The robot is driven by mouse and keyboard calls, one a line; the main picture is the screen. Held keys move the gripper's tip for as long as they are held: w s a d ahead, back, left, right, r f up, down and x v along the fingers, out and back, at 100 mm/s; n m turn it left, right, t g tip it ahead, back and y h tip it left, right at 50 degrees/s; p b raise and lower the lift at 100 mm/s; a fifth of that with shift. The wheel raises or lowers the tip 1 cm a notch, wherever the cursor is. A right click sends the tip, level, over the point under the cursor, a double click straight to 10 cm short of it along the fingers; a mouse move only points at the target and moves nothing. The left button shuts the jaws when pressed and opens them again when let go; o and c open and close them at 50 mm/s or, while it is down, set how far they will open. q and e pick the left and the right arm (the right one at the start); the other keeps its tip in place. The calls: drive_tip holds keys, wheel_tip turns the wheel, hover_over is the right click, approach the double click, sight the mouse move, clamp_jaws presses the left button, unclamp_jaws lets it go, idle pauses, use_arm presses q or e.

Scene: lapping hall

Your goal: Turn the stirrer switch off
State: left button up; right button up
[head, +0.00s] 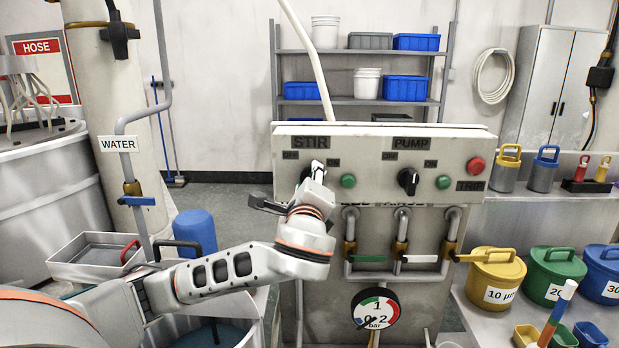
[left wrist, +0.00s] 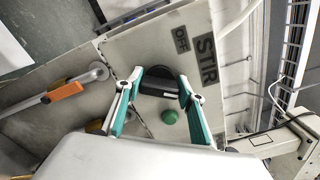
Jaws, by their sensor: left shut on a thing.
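The stirrer switch is a black knob under the STIR label (head: 310,142) on the control panel (head: 440,150). In the head view my left gripper (head: 298,186) covers most of it. In the left wrist view the black knob (left wrist: 160,87) sits between the green-padded fingers of my left gripper (left wrist: 161,80), which is shut on it. The OFF mark (left wrist: 181,39) shows beside the knob; the ON mark is hidden there. I cannot tell which mark the knob points at. My right gripper is not in view.
A green button (head: 348,181) is close to the gripper. The pump switch (head: 408,181) and a red button (head: 475,166) are further right. Valves with levers (head: 400,258) and a pressure gauge (head: 376,308) are below. A pale hose (head: 312,60) rises behind the panel.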

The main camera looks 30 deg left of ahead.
use_arm(q)
drive_tip(key=n+p, duration=0.1)
drive_tip(key=n, duration=0.5)
drive_tip(key=shift+f, duration=0.2)
drive_tip(key=shift+n, duration=0.3)
drive_tip(key=o, duration=1.1)
drive_tip(key=shift+o, duration=0.2)
drive_tip(key=shift+s, duration=0.1)
drive_tip(key=v, duration=0.7)
drive_tip(key=shift+s, duration=0.2)
drive_tip(key=shift+d, duration=0.1)
